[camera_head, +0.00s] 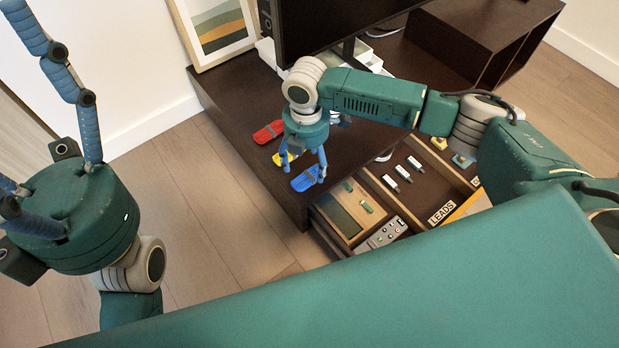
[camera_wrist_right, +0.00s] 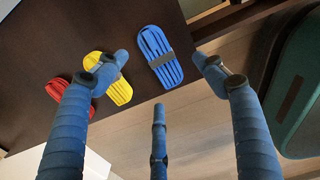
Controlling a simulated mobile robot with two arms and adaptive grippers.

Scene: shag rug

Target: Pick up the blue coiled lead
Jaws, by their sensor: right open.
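The blue coiled lead (camera_head: 304,179) lies flat on the dark desk top near its front edge. In the right wrist view the blue lead (camera_wrist_right: 163,57) is a flat bundle of loops with a grey band around its middle. My right gripper (camera_head: 305,168) is over it, pointing down, with its fingers spread and empty. In the wrist view two fingertips of this gripper (camera_wrist_right: 160,66) stand left and right of the lead, and a third finger is below it. My left gripper (camera_head: 32,112) is raised at the far left, fingers apart and empty, some tips cut off.
A yellow lead (camera_head: 284,157) and a red lead (camera_head: 268,131) lie behind the blue one. The yellow lead (camera_wrist_right: 118,92) is close to the left finger in the wrist view. A monitor (camera_head: 335,22) stands behind.

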